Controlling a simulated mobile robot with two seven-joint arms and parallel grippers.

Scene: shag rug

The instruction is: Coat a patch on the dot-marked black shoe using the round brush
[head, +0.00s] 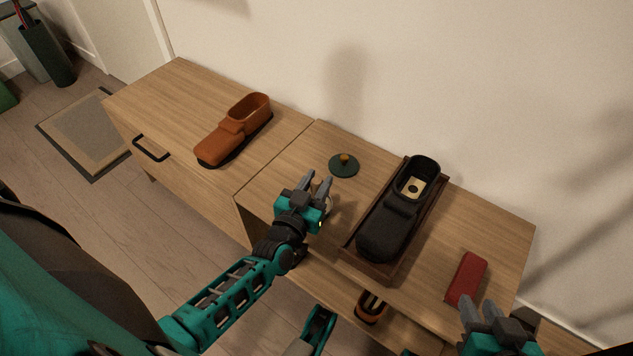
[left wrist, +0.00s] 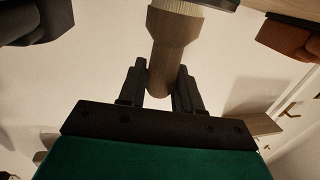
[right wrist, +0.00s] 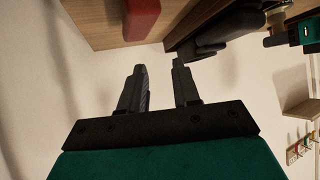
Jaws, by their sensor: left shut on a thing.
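The black shoe (head: 385,230) lies in a brown wooden tray (head: 350,262) on the cabinet top, with a dark dot on its pale insole (head: 413,188). My left gripper (head: 318,184) is left of the tray, shut on the round brush. In the left wrist view the brush's wooden handle (left wrist: 172,45) sits between the fingers, with pale bristles (left wrist: 177,8) at the far end. In the head view the gripper mostly hides the brush; a pale rim shows behind the fingers. My right gripper (head: 510,318), at the lower right, has its fingers apart and empty (right wrist: 160,88).
A brown shoe (head: 232,128) stands on the left half of the cabinet. A red block (head: 466,278) lies right of the tray. Another brown item (head: 371,308) is below the top.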

